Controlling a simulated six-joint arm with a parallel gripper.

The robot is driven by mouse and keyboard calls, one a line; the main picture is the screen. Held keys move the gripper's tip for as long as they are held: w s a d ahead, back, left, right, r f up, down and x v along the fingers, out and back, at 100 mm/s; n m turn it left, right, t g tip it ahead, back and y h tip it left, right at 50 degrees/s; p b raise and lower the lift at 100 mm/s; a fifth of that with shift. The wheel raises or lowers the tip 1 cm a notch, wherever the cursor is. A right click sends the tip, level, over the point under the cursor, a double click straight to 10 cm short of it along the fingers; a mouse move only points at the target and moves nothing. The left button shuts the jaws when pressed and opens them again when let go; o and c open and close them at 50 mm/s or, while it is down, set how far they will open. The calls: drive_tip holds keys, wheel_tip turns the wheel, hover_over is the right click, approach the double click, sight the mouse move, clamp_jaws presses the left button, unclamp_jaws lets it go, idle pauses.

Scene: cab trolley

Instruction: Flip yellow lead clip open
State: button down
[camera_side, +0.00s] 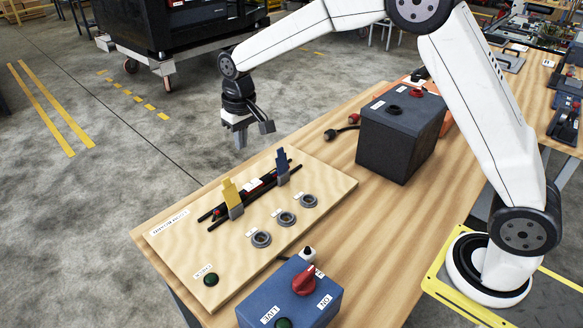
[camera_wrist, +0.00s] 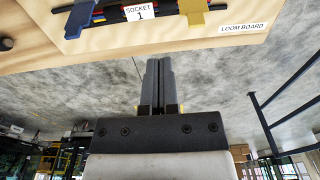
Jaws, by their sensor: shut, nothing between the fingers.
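The yellow lead clip (camera_side: 232,196) stands upright on the loom board (camera_side: 325,182), at the dark cable bundle (camera_side: 217,221). It also shows at the top of the wrist view (camera_wrist: 194,14), right of the white SOCKET 1 label (camera_wrist: 138,12). I cannot tell from its pose whether it is latched. My gripper (camera_side: 240,140) hangs in the air near the board's far edge, apart from the clip. In the wrist view its fingers (camera_wrist: 158,68) are together and empty, pointing toward the board's edge.
A blue clip (camera_side: 282,166) stands on the same bundle, further right. Several grey rings (camera_side: 286,219) and a green button (camera_side: 210,279) are on the board. A blue box with a red knob (camera_side: 304,281) stands in front; a dark battery box (camera_side: 400,135) stands behind right.

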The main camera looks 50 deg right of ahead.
sight(229, 190)
drive_tip(key=w+a, duration=0.5)
drive_tip(key=w, duration=0.1)
drive_tip(key=shift+w+r+g, duration=0.15)
drive_tip(key=shift+w+g, duration=0.2)
drive_tip(key=shift+g, duration=0.05)
drive_tip(key=shift+s+f, duration=0.6)
drive_tip(key=shift+f, duration=0.85)
drive_tip(key=shift+s+f, duration=0.65)
drive_tip(key=shift+f, duration=0.75)
drive_tip(key=shift+s+f, duration=0.6)
drive_tip(key=shift+f, duration=0.85)
drive_tip(key=shift+s, duration=0.1)
drive_tip(key=shift+s+r, duration=0.15)
drive_tip(key=shift+s, duration=0.2)
drive_tip(key=shift+s+r, duration=0.15)
drive_tip(key=shift+s, duration=0.7)
